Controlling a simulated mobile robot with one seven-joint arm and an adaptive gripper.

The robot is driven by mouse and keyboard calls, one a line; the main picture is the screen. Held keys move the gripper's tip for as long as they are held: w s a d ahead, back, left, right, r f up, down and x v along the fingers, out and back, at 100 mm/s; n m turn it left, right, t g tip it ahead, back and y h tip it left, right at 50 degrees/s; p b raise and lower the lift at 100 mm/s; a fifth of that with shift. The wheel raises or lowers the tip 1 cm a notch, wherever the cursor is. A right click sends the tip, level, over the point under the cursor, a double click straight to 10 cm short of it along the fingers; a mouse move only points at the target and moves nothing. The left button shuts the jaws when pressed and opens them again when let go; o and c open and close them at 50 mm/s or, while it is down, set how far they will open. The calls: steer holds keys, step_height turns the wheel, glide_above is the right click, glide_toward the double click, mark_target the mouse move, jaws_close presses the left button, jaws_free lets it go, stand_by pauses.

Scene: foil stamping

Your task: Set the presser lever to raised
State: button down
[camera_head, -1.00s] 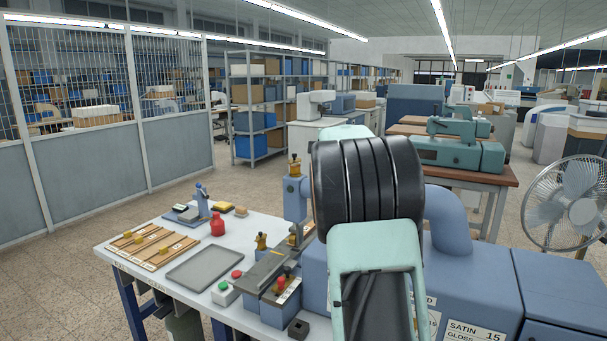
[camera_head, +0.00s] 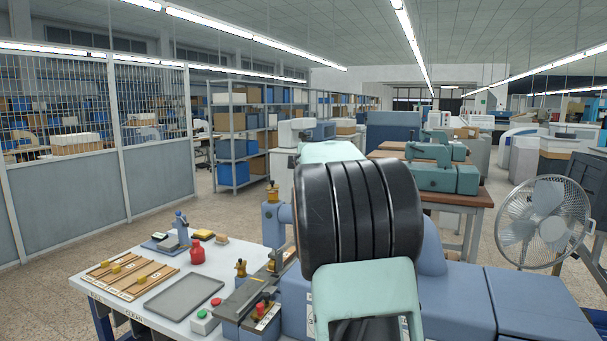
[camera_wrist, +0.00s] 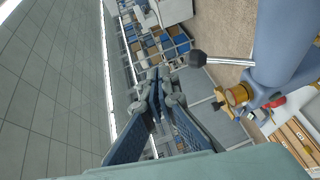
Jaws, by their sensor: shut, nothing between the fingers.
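The lever (camera_wrist: 222,61) shows in the wrist view as a pale metal rod with a black ball knob (camera_wrist: 197,59) at its left end. The rod reaches left from the blue press body (camera_wrist: 285,45). My gripper (camera_wrist: 160,82) is shut and empty, with its fingertips left of and slightly below the knob; I see a gap in the picture but cannot judge depth. A brass fitting (camera_wrist: 237,96) sits below the rod. In the head view my arm covers the middle of the blue press (camera_head: 455,295), and the lever and gripper are hidden.
The white bench (camera_head: 130,300) carries a grey tray (camera_head: 184,296), wooden type racks (camera_head: 130,275), a red bottle (camera_head: 197,252) and a green and red button box (camera_head: 206,318). A fan (camera_head: 545,222) stands at right. The blue column (camera_head: 275,222) rises left of my arm.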

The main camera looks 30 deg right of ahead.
steer(key=s+a+r, duration=0.2)
steer(key=s+r, duration=0.2)
steer(key=s, duration=0.1)
steer(key=shift+s+r, duration=0.25)
steer(key=shift+r, duration=0.05)
stand_by(0.4)
